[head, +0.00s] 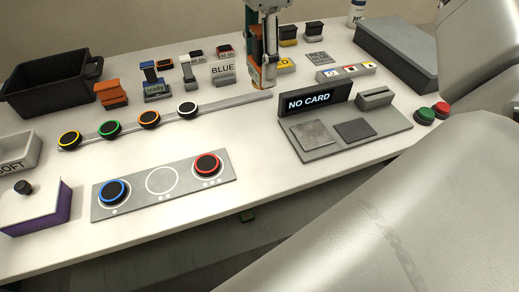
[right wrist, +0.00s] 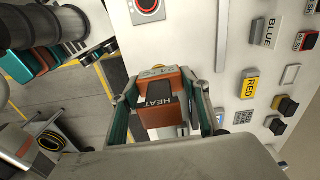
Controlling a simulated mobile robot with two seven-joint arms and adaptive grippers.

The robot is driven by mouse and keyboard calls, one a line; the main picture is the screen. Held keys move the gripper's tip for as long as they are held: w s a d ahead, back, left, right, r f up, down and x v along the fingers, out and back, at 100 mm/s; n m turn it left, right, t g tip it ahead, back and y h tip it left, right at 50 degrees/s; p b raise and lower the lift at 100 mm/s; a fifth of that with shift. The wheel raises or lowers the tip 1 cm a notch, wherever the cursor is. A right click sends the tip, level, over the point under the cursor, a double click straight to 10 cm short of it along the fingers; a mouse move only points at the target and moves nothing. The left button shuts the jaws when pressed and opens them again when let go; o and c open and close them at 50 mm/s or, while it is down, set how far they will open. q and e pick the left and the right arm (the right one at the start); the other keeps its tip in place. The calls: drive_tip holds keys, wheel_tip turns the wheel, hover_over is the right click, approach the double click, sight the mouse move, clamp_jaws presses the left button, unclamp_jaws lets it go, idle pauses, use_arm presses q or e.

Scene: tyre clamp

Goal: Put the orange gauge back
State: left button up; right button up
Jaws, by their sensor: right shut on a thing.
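My right gripper (head: 262,80) is shut on an orange block at the back middle of the bench, just behind the right end of the rail. In the right wrist view the orange block (right wrist: 167,100) sits between both fingers, with a dark patch lettered "HEA…"; the rest of the word is hard to read. I cannot tell whether it touches the bench. A round dial with an orange ring (head: 149,119) sits on the rail (head: 228,103), between a green-ringed dial (head: 109,128) and a white-ringed one (head: 187,109). My left gripper is not in view.
Another orange piece (head: 110,94) and a blue piece (head: 154,83) stand behind the rail. A grey plate (head: 133,206) holds blue and red dials, with an empty circle between them. A "NO CARD" display (head: 314,99) stands right of my gripper. A black bin (head: 50,88) is at left.

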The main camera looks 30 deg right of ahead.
drive_tip(key=shift+f, duration=0.2)
drive_tip(key=shift+m, duration=0.3)
wheel_tip(320, 180, down, 15)
drive_tip(key=shift+f+b, duration=0.1)
drive_tip(key=shift+b, duration=0.95)
wheel_tip(320, 180, down, 4)
drive_tip(key=shift+s, duration=0.1)
drive_tip(key=shift+f, duration=0.1)
